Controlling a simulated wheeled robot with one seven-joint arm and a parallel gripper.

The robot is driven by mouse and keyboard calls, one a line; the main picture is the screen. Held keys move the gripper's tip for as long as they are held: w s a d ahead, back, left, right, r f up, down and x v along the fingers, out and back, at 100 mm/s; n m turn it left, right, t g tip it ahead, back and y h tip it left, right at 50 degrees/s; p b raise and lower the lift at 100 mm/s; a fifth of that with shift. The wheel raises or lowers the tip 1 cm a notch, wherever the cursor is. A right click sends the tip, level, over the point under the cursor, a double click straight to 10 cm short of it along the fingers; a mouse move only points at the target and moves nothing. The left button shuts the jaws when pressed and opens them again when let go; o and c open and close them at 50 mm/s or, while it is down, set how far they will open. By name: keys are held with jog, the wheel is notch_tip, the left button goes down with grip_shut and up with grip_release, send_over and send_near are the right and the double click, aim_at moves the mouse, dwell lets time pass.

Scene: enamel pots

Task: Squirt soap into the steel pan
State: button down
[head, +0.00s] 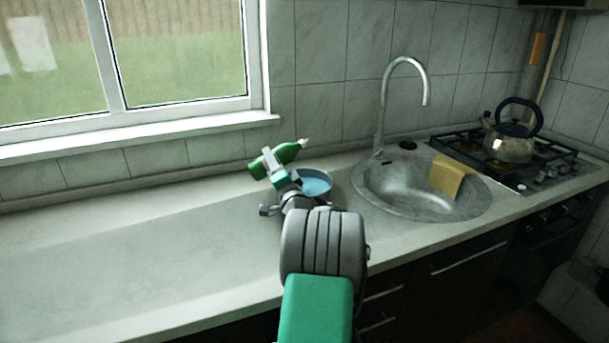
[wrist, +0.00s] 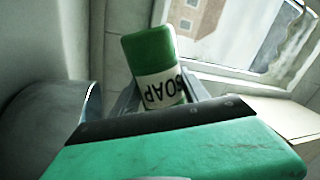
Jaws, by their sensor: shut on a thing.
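A green soap bottle (head: 284,154) with a white nozzle is held tilted in my gripper (head: 272,163), its nozzle pointing right and slightly up. In the wrist view the bottle (wrist: 150,62) shows its green base and a white SOAP label between the fingers (wrist: 155,97). My gripper is shut on the bottle. The steel pan (head: 318,183) stands on the counter just right of my gripper, with bluish contents or a bluish inside. The bottle appears above and behind the pan's left side. The pan's left part is hidden by my arm. A rounded grey metal surface (wrist: 50,130) shows at left in the wrist view.
A round steel sink (head: 400,190) with a tall faucet (head: 384,105) lies right of the pan, a yellow cloth (head: 447,177) on its edge. A kettle (head: 510,140) stands on the stove (head: 490,163). The counter (head: 130,250) at left is clear. A window (head: 170,55) is behind.

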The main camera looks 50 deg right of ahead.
jog(key=shift+w+a+r+m+h+p, duration=0.1)
jog(key=shift+a+r+m+h+p, duration=0.1)
jog(key=shift+m+p, duration=0.5)
jog(key=shift+w+a+r+m+h+p, duration=0.1)
jog(key=shift+m+h+p, duration=0.15)
jog(key=shift+p, duration=0.8)
dwell(0.8)
jog(key=shift+w+a+f+m+g+h+p, duration=0.2)
jog(key=shift+f+m+p, duration=0.2)
jog(key=shift+m, duration=0.2)
jog(key=shift+w+a+f+m+g+h+p, duration=0.15)
jog(key=shift+f+m+p, duration=0.15)
jog(key=shift+m, duration=0.25)
dwell(1.9)
jog(key=shift+s+f+m+h+p, duration=0.1)
jog(key=shift+f+m+h+p, duration=0.2)
jog(key=shift+m+p, duration=0.25)
dwell(1.9)
